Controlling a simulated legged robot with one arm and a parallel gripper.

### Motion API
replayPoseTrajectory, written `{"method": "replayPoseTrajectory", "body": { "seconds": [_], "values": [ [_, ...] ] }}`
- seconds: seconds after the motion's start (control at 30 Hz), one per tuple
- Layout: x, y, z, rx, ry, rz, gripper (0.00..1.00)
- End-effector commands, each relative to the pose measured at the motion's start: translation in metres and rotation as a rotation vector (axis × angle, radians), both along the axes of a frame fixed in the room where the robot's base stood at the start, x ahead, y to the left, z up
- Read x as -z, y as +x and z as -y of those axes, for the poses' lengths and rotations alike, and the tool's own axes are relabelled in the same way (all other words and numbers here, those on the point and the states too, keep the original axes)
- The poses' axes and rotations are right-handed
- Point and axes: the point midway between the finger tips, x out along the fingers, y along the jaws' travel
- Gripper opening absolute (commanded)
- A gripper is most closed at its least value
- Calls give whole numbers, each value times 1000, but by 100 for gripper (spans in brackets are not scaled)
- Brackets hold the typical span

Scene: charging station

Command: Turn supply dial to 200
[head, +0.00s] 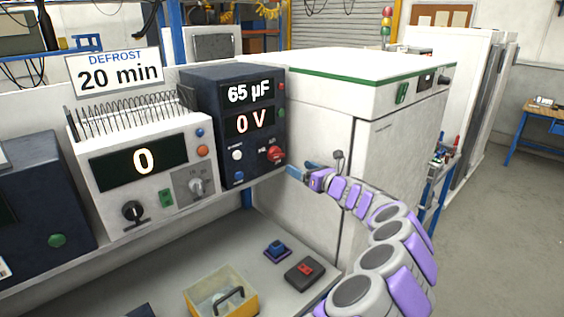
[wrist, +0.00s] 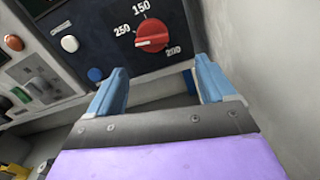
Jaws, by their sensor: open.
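The supply dial is a red knob on a dark blue supply unit (head: 212,105). It shows at the lower right of that unit's face in the head view (head: 275,153), and at the top centre in the wrist view (wrist: 152,36). The unit's displays read 65 µF and 0 V. My gripper (wrist: 160,68) is open and empty, its blue fingers apart below the dial in the wrist view. In the head view my gripper (head: 300,172) is just right of the dial, apart from it.
A white button (wrist: 69,43) and a blue button (wrist: 95,74) sit left of the dial. A grey unit (head: 120,200) reading 0 stands to the left, under a sign (head: 113,72) reading DEFROST 20 min. A white cabinet (head: 315,120) stands close behind my arm. A yellow bin (head: 250,305) lies below.

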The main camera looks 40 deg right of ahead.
Motion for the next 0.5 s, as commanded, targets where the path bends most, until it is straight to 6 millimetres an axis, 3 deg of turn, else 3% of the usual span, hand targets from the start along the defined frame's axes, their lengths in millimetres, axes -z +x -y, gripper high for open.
{"method": "replayPoseTrajectory", "body": {
  "seconds": [0.1, 0.5],
  "values": [
    [1, 24, -6, -4, -5, -1, 84],
    [4, 79, 0, -4, 2, 1, 84]
  ]
}}
